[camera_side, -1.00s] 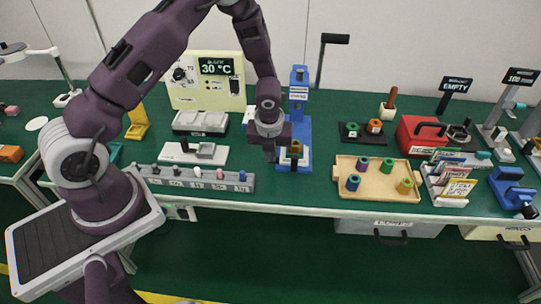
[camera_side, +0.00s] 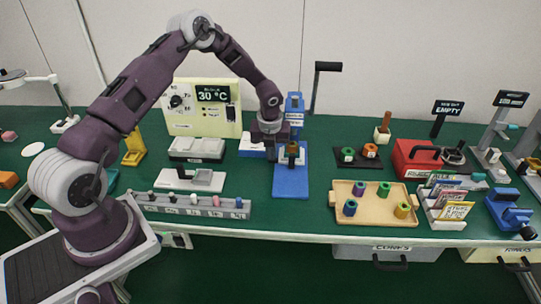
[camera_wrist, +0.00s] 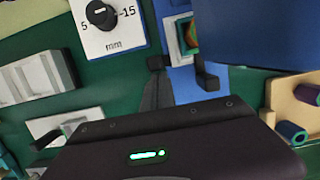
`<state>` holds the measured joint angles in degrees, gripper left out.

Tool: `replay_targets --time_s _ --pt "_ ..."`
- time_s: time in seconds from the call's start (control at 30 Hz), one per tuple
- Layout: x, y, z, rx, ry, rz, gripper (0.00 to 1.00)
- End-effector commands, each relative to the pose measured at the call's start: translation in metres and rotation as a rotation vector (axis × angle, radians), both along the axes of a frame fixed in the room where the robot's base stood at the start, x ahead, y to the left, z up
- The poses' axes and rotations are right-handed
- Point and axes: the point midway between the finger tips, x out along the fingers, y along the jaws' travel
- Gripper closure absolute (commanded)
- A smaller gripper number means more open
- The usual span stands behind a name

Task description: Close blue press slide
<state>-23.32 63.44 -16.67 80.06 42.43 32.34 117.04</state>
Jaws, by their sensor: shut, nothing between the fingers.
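The blue press (camera_side: 290,183) stands near the middle of the bench, its column at the back. Its pale slide (camera_wrist: 172,15) sits far back on the blue base, close to the column, with a green and orange spool (camera_side: 291,150) on it. The front of the base is bare. A dark handle (camera_wrist: 207,77) is at the front of the slide. My gripper (camera_side: 270,156) is shut and empty, low beside the slide's front left; its dark tip (camera_wrist: 158,63) also shows in the wrist view. I cannot tell whether it touches the handle.
A wooden tray of spools (camera_side: 375,220) lies to the right, and a grey peg rack (camera_side: 194,205) front left. A cream control panel (camera_side: 203,107) stands behind on the left. Bench is clear between the press and the wooden tray.

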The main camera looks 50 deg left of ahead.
Motion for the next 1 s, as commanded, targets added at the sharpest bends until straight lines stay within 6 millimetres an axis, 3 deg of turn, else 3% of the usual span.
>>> replay_targets --time_s 0.03,0.17,0.37,0.6,0.87,0.97,1.0 --pt "0.005 0.007 0.003 0.011 -0.018 0.003 1.00" --pt "0.004 0.007 0.003 0.012 -0.019 0.003 1.00" --pt "-0.026 -0.026 0.002 0.006 -0.005 -0.006 1.00" --pt "-0.039 -0.039 0.068 0.002 -0.009 0.002 1.00" --pt "-0.047 -0.046 0.104 0.003 -0.011 0.024 1.00" --pt "-0.061 -0.054 0.146 0.004 -0.065 0.187 1.00" --pt "-0.073 -0.059 0.170 -0.003 -0.102 0.305 1.00"
